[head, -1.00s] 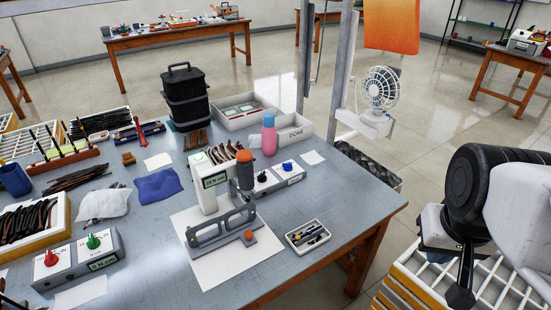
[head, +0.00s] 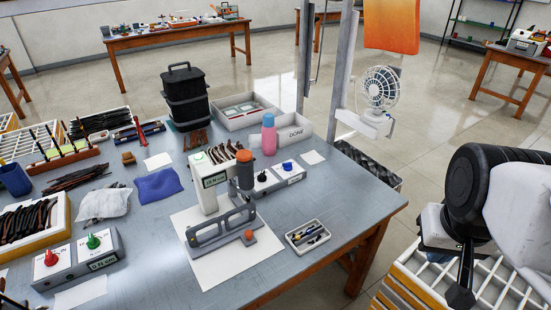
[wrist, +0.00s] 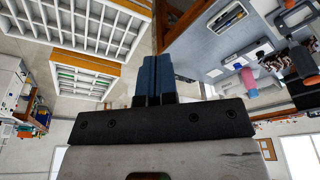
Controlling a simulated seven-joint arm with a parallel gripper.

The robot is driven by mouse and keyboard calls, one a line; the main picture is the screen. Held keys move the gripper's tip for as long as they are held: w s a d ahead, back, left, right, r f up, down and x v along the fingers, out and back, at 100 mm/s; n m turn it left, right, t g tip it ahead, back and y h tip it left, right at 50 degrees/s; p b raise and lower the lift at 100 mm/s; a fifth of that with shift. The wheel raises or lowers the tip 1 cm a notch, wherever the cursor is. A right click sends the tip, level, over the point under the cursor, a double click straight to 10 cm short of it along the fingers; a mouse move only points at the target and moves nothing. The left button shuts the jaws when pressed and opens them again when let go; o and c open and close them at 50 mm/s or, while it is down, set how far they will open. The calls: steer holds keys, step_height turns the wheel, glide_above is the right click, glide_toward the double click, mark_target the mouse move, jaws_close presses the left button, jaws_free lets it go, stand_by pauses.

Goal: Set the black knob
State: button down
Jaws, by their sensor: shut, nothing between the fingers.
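The black knob (head: 262,177) stands on the white top of a low grey box (head: 279,179) on the bench in the head view. A blue knob (head: 287,165) stands on the same box, to its right. The box is just right of the grey stand with the orange cap. My gripper (wrist: 155,62) shows in the wrist view with its two blue fingers together and nothing between them. It is away from the black knob, off to the right of the bench. The black knob's setting is too small to read, and I cannot make it out clearly in the wrist view.
A grey stand (head: 222,227) with an orange cap (head: 245,157) is close left of the knob box. A pink bottle (head: 268,138) stands behind it. A small tray (head: 307,237) lies in front. Another box (head: 76,262) carries red and green knobs. A fan (head: 381,88) is beyond the bench.

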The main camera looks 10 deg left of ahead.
steer(key=c, duration=1.8)
jaws_free()
